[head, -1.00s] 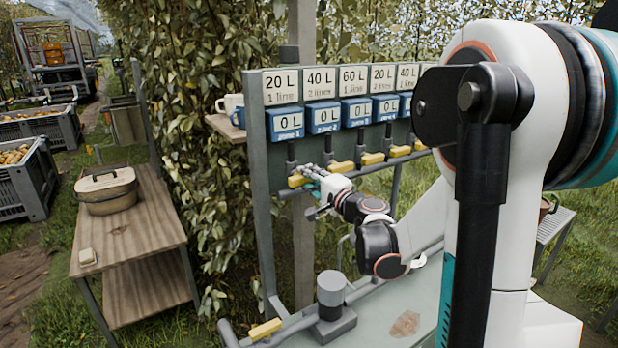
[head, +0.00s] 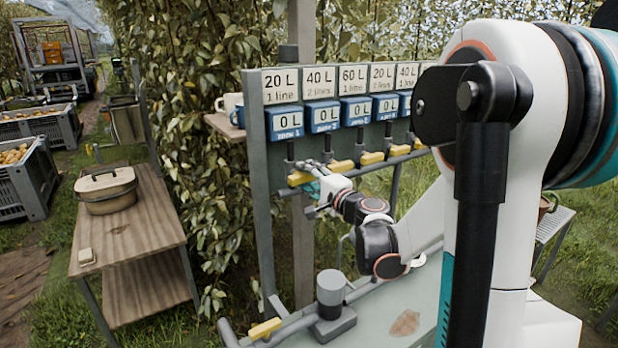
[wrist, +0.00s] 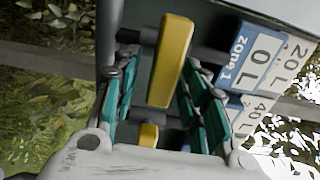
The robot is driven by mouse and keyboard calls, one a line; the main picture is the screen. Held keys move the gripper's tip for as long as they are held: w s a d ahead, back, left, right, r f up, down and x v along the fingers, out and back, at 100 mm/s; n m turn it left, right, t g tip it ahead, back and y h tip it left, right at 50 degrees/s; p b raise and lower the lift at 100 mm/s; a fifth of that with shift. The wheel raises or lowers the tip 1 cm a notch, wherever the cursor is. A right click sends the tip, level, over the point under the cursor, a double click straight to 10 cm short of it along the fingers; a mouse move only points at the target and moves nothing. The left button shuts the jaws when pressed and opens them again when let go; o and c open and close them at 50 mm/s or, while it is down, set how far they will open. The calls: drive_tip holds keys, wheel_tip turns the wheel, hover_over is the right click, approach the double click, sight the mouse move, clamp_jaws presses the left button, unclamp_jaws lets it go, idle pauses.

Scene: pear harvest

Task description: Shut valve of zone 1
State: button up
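The zone 1 valve has a yellow handle (head: 300,178) on the pipe, below the blue zone 1 display (head: 285,122) reading 0 L. My gripper (head: 316,178) is at this handle in the head view and partly covers its right side. In the wrist view the yellow handle (wrist: 172,60) lies between the two teal-padded fingers of my gripper (wrist: 160,108). The fingers are apart, with a visible gap on the left side of the handle; contact on the right is unclear. The zone 1 display (wrist: 250,55) shows beside it.
More yellow valve handles (head: 372,158) line the same pipe to the right, close to my gripper. A lower pipe has another yellow handle (head: 265,329) and a grey fitting (head: 331,300). A wooden table (head: 150,225) with a lidded box (head: 106,191) stands left.

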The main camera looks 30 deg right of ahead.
drive_tip(key=s, duration=1.2)
drive_tip(key=shift+d, duration=0.2)
